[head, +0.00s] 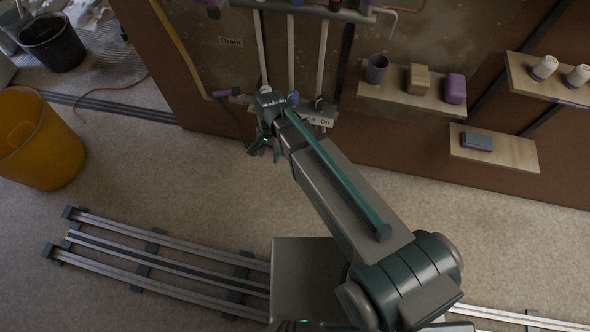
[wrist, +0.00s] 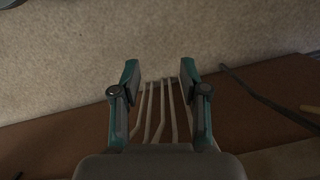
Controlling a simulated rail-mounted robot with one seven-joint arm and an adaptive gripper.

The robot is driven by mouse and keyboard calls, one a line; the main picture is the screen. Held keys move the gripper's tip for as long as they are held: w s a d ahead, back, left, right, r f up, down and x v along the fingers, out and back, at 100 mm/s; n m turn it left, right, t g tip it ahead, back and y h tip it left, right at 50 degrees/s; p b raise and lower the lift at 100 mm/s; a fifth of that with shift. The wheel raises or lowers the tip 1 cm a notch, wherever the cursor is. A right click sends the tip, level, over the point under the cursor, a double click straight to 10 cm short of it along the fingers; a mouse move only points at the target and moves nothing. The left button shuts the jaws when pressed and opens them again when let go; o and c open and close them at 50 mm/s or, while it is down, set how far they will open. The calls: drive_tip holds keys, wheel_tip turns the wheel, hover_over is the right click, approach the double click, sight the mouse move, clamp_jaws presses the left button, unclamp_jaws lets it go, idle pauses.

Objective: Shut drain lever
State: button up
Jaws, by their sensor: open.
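A "Drain" label (head: 231,42) is on the wall panel in the head view. Below it, a small purple lever (head: 222,93) sticks out to the left by the lower pipe fittings; I cannot tell for sure that it is the drain lever, nor its exact position. My gripper (head: 264,150) is in front of the panel, below and to the right of this lever and apart from it. No lever can be made out there. My arm hides part of the lower fittings.
An "On" label (head: 319,121) shows beside my arm. Shelves (head: 415,95) with a cup, blocks and white-topped containers are at the right. A yellow bucket (head: 40,145) and a black bucket (head: 52,43) stand at the left. The floor between the panel and my rail is clear.

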drive_tip(key=s+d+f+p, duration=0.1)
drive_tip(key=s+d+f, duration=0.1)
drive_tip(key=d, duration=0.2)
drive_tip(key=s+d+f+n+g+p, duration=0.1)
drive_tip(key=s+d+f, duration=0.1)
drive_tip(key=d, duration=0.2)
drive_tip(key=shift+s+d+f+n+h, duration=0.3)
drive_tip(key=shift+f+h, duration=0.05)
drive_tip(key=shift+h, duration=0.05)
drive_tip(key=m+t+y+b, duration=0.3)
drive_tip(key=m+t+y, duration=0.15)
drive_tip(key=m, duration=0.75)
approach(220, 92)
drive_tip(key=b+x, duration=0.1)
drive_tip(key=x, duration=0.7)
drive_tip(key=shift+a+f, duration=0.2)
drive_tip(key=shift+f, duration=0.1)
